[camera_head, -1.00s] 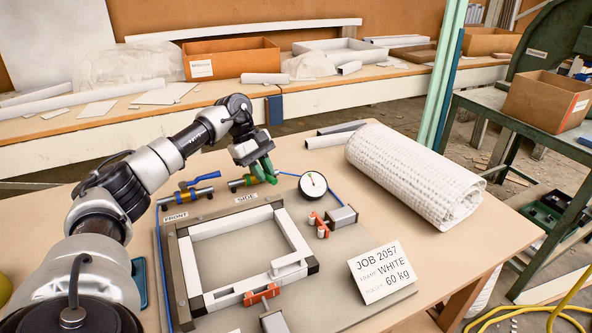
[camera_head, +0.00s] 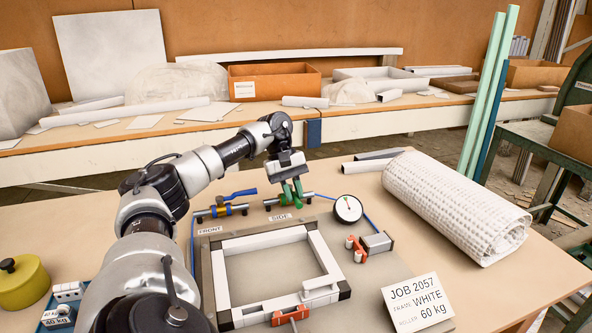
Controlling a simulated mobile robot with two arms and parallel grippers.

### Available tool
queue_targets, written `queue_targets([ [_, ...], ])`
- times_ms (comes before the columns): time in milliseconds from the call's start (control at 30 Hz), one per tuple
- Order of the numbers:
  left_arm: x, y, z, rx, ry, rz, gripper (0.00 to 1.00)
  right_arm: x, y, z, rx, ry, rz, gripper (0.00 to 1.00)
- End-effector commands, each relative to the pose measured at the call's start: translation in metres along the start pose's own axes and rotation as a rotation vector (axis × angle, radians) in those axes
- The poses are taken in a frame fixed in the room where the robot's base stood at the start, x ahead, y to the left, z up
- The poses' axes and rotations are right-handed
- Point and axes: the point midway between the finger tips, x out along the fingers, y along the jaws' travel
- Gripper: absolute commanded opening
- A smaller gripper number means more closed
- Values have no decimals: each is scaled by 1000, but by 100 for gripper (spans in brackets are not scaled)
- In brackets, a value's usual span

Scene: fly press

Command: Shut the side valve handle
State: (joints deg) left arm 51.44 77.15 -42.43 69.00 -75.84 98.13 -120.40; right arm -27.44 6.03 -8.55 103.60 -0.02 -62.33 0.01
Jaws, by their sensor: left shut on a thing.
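The side valve (camera_head: 272,203) sits on the pipe behind the SIDE label (camera_head: 279,218), to the left of the round gauge (camera_head: 348,208). My left gripper (camera_head: 292,196) points down at the right part of this valve. It is shut on the side valve handle, which its green fingers mostly hide, so the handle's exact angle is unclear. The front valve (camera_head: 222,210), with a blue handle (camera_head: 240,193), sits further left near the FRONT label (camera_head: 210,230). My right gripper is not in view.
A white frame (camera_head: 228,247) with red-handled clamps (camera_head: 291,315) lies on the press plate. A job card (camera_head: 417,301) stands at its right. A white textured roll (camera_head: 455,205) lies on the table's right. A yellow pot (camera_head: 22,285) stands at far left.

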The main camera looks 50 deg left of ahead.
Motion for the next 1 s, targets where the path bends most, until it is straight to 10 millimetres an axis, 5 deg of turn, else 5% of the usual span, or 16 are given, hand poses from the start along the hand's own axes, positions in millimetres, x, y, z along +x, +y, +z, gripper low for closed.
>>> queue_targets([
  [67,0,0,0,4,0,-1,0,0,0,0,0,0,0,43],
  [100,0,0,0,4,0,-1,20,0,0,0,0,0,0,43],
  [267,0,0,0,3,0,0,43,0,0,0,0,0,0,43],
  [633,-8,1,0,2,1,3,43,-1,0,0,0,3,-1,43],
  [1000,-80,2,1,2,0,5,43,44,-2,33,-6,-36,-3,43],
])
